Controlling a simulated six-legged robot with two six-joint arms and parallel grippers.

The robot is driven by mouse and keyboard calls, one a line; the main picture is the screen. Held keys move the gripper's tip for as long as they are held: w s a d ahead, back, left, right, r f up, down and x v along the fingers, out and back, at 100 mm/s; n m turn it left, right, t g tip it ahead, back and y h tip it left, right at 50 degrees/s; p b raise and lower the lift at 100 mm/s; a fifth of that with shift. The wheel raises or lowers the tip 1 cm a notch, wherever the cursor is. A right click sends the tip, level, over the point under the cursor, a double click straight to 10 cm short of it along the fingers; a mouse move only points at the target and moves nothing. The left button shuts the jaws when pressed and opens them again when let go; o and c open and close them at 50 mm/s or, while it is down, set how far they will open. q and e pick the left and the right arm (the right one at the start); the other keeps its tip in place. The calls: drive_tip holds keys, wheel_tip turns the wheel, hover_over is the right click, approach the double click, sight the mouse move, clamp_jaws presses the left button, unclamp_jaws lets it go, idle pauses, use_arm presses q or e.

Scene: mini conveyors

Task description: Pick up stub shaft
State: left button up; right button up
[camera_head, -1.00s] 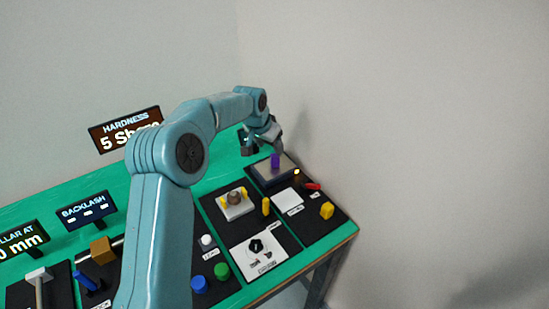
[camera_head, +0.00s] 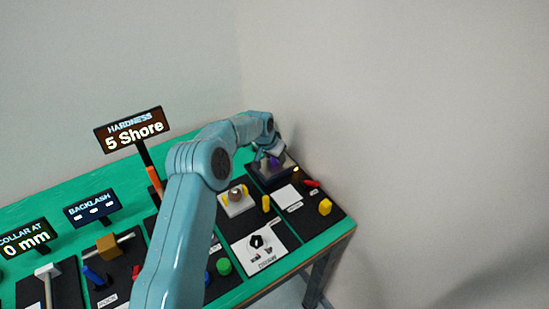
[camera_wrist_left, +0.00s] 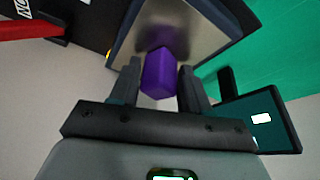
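A short purple piece, which I take for the stub shaft (camera_wrist_left: 158,73), stands on a grey metal plate (camera_wrist_left: 205,28) in the left wrist view. In the head view the purple piece (camera_head: 274,161) is partly covered by my left gripper (camera_head: 269,156) at the far right end of the table. In the left wrist view my left gripper (camera_wrist_left: 158,68) is open, with one finger on each side of the purple piece and a gap on both sides. My right gripper is not in view.
A dark box-shaped screen (camera_wrist_left: 258,122) stands close to the right finger in the wrist view. A red part (camera_wrist_left: 28,29) lies at upper left.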

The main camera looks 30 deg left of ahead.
use_arm(q)
drive_tip(key=shift+w, duration=0.1)
clamp_jaws()
drive_tip(key=shift+r, duration=0.1)
drive_tip(key=shift+r, duration=0.2)
wheel_tip(320, 180, up, 10)
drive_tip(key=shift+r+b, duration=0.1)
drive_tip(key=shift+b, duration=0.6)
wheel_tip(320, 180, up, 9)
drive_tip(key=p, duration=0.2)
